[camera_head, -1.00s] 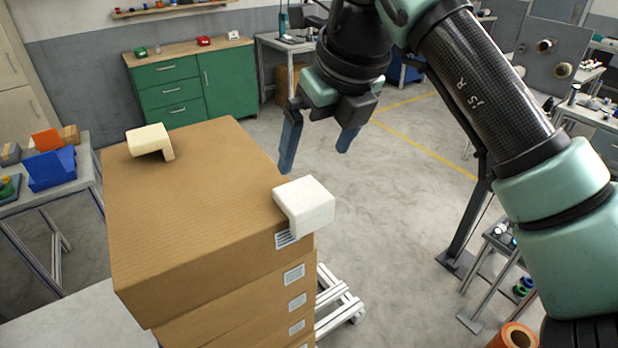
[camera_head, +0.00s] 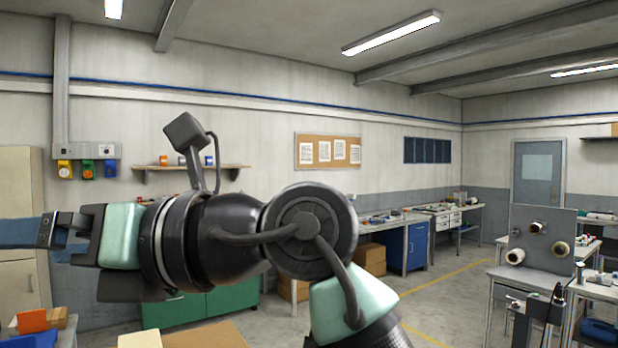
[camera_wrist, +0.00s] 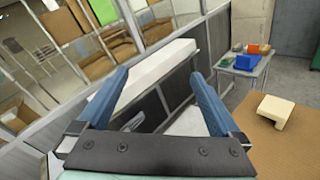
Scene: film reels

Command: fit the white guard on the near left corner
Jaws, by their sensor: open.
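My gripper (camera_head: 22,238) is open and reaches to the left edge of the head view, with its tips near or past that edge. In the wrist view its two blue fingers (camera_wrist: 160,88) are spread, with nothing seen held between them. The brown carton (camera_wrist: 258,148) fills the lower right of the wrist view, to the right of the fingers. A cream guard (camera_wrist: 275,110) sits on it; its top also shows at the bottom of the head view (camera_head: 140,340).
A table (camera_wrist: 240,68) with blue and green items stands beyond the carton. A long white surface (camera_wrist: 150,75) lies behind the fingers. Green cabinets (camera_head: 215,302) stand by the wall. A reel stand (camera_head: 540,240) is at the right.

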